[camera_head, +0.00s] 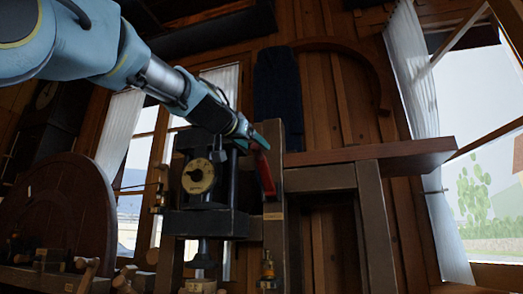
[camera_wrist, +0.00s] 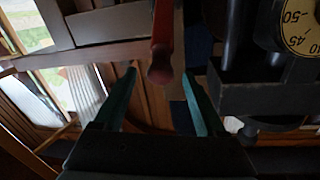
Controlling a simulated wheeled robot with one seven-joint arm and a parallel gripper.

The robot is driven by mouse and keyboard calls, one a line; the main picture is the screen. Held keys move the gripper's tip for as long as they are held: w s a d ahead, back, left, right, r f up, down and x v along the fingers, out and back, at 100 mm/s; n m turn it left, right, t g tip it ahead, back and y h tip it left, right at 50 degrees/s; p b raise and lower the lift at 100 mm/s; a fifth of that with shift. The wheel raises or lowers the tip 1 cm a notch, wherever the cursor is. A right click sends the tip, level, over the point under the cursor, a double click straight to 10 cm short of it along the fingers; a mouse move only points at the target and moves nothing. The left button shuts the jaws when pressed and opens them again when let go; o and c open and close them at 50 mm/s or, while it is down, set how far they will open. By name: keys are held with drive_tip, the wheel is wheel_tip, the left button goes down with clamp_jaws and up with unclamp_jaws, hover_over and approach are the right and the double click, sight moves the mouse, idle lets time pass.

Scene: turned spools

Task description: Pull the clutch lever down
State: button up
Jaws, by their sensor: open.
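A red lever (camera_head: 265,175), the only lever-like part I can make out as the clutch lever, hangs along the right side of a dark machine (camera_head: 205,222) with a round dial (camera_head: 198,177). In the wrist view the red lever (camera_wrist: 162,40) ends in a rounded knob. My gripper (camera_head: 252,142) is at the top of the machine, close to the lever's upper end. In the wrist view my gripper (camera_wrist: 159,76) is open, with one teal finger on each side of the knob. I cannot tell whether either finger touches it.
A wooden post and shelf (camera_head: 370,152) stand just right of the lever. The dial (camera_wrist: 300,35) and machine body lie close to the right finger in the wrist view. A large round wooden disc (camera_head: 62,215) is at left. Windows with white curtains (camera_head: 415,110) are behind.

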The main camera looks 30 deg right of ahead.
sight(264, 170)
drive_tip(key=p+x, duration=0.1)
drive_tip(key=x, duration=0.4)
drive_tip(key=shift+w+d+p, duration=0.25)
drive_tip(key=shift+d+p, duration=0.05)
clamp_jaws()
idle(0.4)
idle(0.8)
